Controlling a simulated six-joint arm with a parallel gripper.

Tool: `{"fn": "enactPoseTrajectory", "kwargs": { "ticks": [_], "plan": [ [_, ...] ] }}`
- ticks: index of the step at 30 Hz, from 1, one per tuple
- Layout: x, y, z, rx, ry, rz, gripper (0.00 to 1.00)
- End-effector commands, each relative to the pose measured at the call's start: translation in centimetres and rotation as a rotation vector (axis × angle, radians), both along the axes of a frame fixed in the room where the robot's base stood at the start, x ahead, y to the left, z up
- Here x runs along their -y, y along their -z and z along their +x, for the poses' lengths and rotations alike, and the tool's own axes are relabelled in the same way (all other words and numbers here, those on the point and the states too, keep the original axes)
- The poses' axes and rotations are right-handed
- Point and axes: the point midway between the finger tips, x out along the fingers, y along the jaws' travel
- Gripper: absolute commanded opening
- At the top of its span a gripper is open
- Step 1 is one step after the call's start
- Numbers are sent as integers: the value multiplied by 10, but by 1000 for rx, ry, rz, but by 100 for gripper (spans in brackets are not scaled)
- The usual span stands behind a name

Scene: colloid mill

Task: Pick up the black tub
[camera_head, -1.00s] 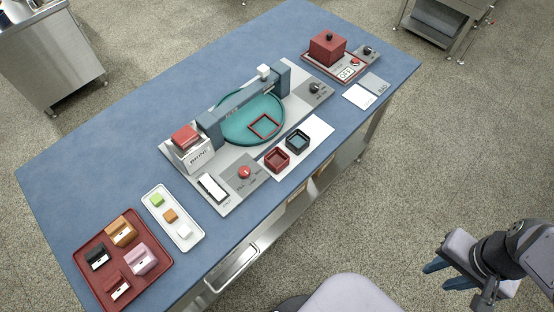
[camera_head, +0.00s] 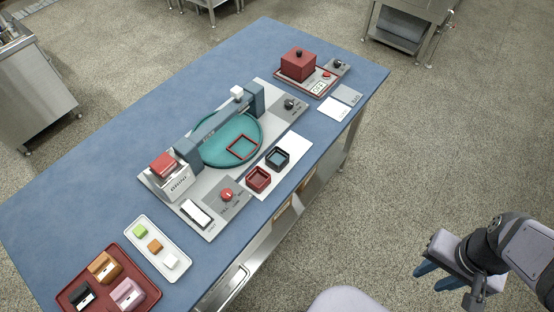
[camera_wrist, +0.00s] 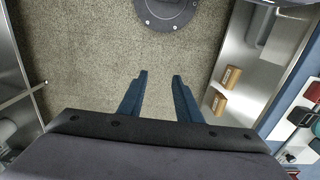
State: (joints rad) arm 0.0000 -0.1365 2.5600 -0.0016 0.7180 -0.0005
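Two things could be the black tub. One is a small black open square tub (camera_head: 278,157) on a white mat, right of a similar dark red tub (camera_head: 258,179). The other is a black block-like container (camera_head: 82,296) with a pale label, at the lower left on a dark red tray (camera_head: 146,302), near an orange one (camera_head: 105,267) and a pink one (camera_head: 128,294). My gripper (camera_head: 436,277) is over the floor at lower right, far from both. In the wrist view its two blue fingers (camera_wrist: 160,75) are apart with nothing between them.
The blue table (camera_head: 110,190) carries a mill with a teal round pan (camera_head: 222,150), a white tray (camera_head: 184,262) of small cubes and a red lidded box (camera_head: 298,65). A metal shelf with two brown boxes (camera_wrist: 231,77) is under the table. Floor between gripper and table is clear.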

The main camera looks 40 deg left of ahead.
Motion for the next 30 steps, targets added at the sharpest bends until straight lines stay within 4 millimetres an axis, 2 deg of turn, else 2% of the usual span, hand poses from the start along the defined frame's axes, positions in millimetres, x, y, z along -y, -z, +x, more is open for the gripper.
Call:
{"fn": "enactPoseTrajectory", "kwargs": {
  "ticks": [2, 6, 7, 16, 20, 23, 26, 29, 30],
  "plan": [
    [0, 0, 0, 0, 0, 0, 31],
    [0, 0, 0, 0, 0, 0, 62],
    [0, 0, 0, 0, 0, 0, 67],
    [-1, 0, 1, 0, -1, -1, 67],
    [-7, -1, 12, 3, -7, -8, 67],
    [-21, -2, 33, 10, -17, -24, 67],
    [-48, -4, 63, 27, -28, -46, 67],
    [-90, -4, 95, 55, -37, -72, 67],
    [-112, -3, 108, 71, -41, -82, 67]
  ]
}}
